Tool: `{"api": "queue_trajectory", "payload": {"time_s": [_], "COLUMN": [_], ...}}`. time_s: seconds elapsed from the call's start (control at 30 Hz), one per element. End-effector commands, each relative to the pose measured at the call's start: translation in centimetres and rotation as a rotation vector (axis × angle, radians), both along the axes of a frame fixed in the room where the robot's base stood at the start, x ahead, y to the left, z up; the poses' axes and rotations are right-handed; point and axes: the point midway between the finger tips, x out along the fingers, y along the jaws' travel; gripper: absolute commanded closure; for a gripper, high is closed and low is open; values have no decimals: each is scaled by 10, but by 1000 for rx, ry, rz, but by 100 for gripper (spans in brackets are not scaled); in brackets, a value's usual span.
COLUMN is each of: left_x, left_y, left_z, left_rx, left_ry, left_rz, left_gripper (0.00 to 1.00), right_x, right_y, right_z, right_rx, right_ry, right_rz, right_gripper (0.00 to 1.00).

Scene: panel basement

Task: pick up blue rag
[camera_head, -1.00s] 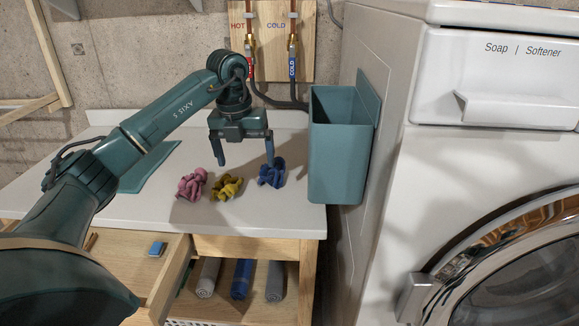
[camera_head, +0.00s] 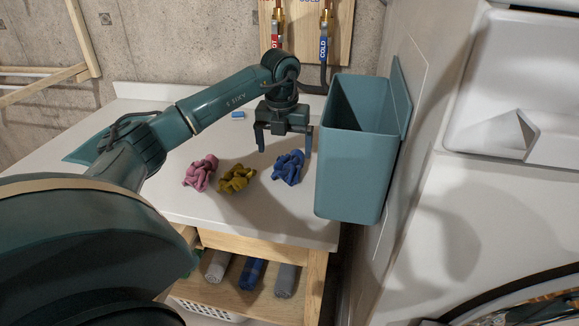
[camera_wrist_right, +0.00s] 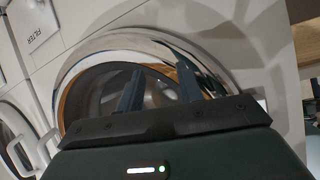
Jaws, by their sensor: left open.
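The blue rag (camera_head: 289,168) lies crumpled on the pale countertop (camera_head: 240,208), at the right of a row of three rags. My left gripper (camera_head: 285,151) is open and empty, pointing down, with its fingers spread over the far side of the blue rag. I cannot tell whether the fingertips touch it. My right gripper (camera_wrist_right: 160,68) shows in the right wrist view with its fingers apart and nothing between them, facing the round washer door (camera_wrist_right: 100,55).
A yellow rag (camera_head: 237,179) and a pink rag (camera_head: 200,172) lie left of the blue one. A tall teal bin (camera_head: 350,175) stands close on the right, beside the white washer (camera_head: 500,220). Rolled towels (camera_head: 251,272) lie on the shelf below.

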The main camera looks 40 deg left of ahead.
Motion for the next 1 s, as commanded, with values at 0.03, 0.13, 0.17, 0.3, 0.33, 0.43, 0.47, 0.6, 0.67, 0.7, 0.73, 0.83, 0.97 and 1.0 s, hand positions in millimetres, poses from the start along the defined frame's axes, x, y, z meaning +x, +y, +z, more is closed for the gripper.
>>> {"api": "queue_trajectory", "payload": {"time_s": [0.03, 0.13, 0.17, 0.3, 0.33, 0.43, 0.47, 0.6, 0.67, 0.7, 0.73, 0.83, 0.97, 1.0], "left_x": [0, 2, 2, 8, 8, 9, 10, 10, 10, 10, 10, 10, 10, 10], "left_y": [0, -1, -1, -3, -3, -2, -2, -1, -1, -1, -1, -1, -1, -1], "left_z": [-3, -10, -14, -35, -40, -51, -52, -55, -55, -55, -55, -55, -55, -55], "left_rx": [0, 0, -2, -1, -1, -1, 0, 0, 0, 0, 0, 0, 0, 0], "left_ry": [0, 3, 4, 5, 4, 3, 2, -1, -1, -1, 0, 0, 0, 0], "left_rz": [0, -1, -1, -1, -1, 0, 0, 0, 0, 0, -1, -1, -1, -1], "left_gripper": [8, 8, 8, 8, 8, 8, 8, 8, 8, 8, 8, 16, 27, 30], "right_x": [0, 1, 1, 2, 2, 3, 3, 2, 2, 2, 2, 2, 2, 2], "right_y": [0, 0, 0, 0, 0, 0, 0, 0, 0, 0, 0, 0, 0, 0], "right_z": [0, 2, 3, 7, 7, 7, 7, 7, 7, 7, 7, 7, 7, 7], "right_rx": [0, 0, 0, -4, -5, -7, -8, -11, -12, -12, -12, -12, -12, -12], "right_ry": [-1, -3, -4, -8, -8, -10, -10, -11, -11, -11, -11, -11, -11, -11], "right_rz": [0, 0, 1, 2, 2, 4, 4, 7, 8, 9, 9, 9, 9, 9], "right_gripper": [64, 64, 64, 64, 64, 64, 64, 64, 64, 64, 64, 64, 64, 64]}}
